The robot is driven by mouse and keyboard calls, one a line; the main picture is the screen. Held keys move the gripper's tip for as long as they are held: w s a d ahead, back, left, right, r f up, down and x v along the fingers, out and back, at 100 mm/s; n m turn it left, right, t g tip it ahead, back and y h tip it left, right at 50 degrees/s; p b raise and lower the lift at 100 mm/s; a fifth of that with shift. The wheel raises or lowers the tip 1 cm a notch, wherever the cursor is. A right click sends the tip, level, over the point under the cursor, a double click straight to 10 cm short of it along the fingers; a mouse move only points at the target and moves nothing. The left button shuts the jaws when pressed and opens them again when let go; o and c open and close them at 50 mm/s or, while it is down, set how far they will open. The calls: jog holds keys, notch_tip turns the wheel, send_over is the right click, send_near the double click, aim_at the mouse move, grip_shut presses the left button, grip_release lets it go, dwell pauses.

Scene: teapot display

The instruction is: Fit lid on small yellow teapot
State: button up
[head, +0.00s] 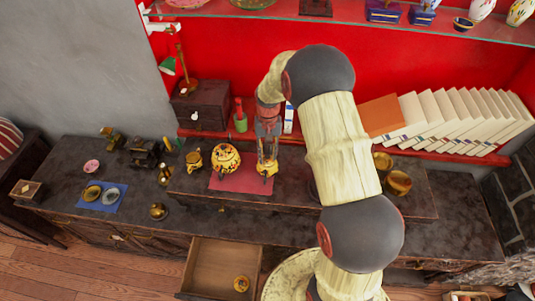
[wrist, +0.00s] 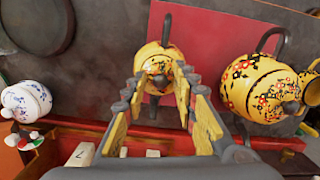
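The small yellow teapot (head: 267,171) stands on the red mat in the head view, right of a larger yellow teapot (head: 226,158). In the wrist view the small teapot (wrist: 160,58) shows beyond my fingertips, with its dark handle toward the top. My gripper (head: 267,157) points down directly over it. Its fingers (wrist: 163,82) are apart, with the small teapot showing in the gap; I cannot tell if they touch it. A small round yellow piece, perhaps a lid (head: 241,284), lies in the open drawer. My fingers partly hide the small teapot's top.
The open drawer (head: 215,262) juts out below the counter. The red mat (head: 240,182) has bare room in front. A yellow cup (head: 193,160) stands left of the large teapot. Books (head: 440,115) and a dark chest (head: 201,104) stand behind; brass pots (head: 397,182) stand right.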

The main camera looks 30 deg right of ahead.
jog(key=shift+o, duration=0.4)
notch_tip(320, 180, up, 12)
jog(key=w, duration=0.1)
jog(key=shift+w+d, duration=0.15)
jog(key=shift+d, duration=0.25)
dwell(0.3)
